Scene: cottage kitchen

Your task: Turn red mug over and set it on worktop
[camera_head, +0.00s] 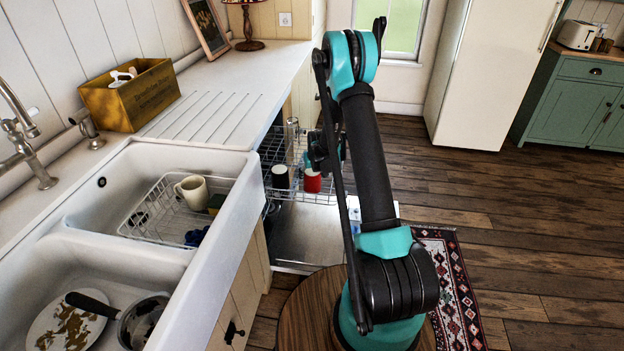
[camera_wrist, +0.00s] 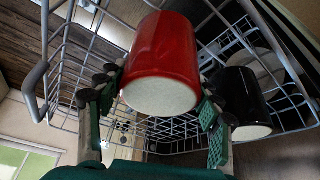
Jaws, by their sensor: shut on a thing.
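The red mug (camera_head: 313,183) is in the wire dishwasher rack (camera_head: 290,196), with a pale, flat-looking end facing up, like an upturned base. In the wrist view the red mug (camera_wrist: 163,52) fills the space between the two finger pads of my gripper (camera_wrist: 160,92), which is shut on it. No handle shows on the mug in either view. The worktop (camera_head: 215,85) is the white counter with a grooved drainer behind the sink. In the head view my arm hides part of the rack, and the fingers are hard to make out.
A black mug (camera_head: 280,177) stands beside the red one in the rack; it also shows in the wrist view (camera_wrist: 243,102). A tall glass (camera_head: 292,132) is behind. The sink holds a cream mug (camera_head: 191,191).

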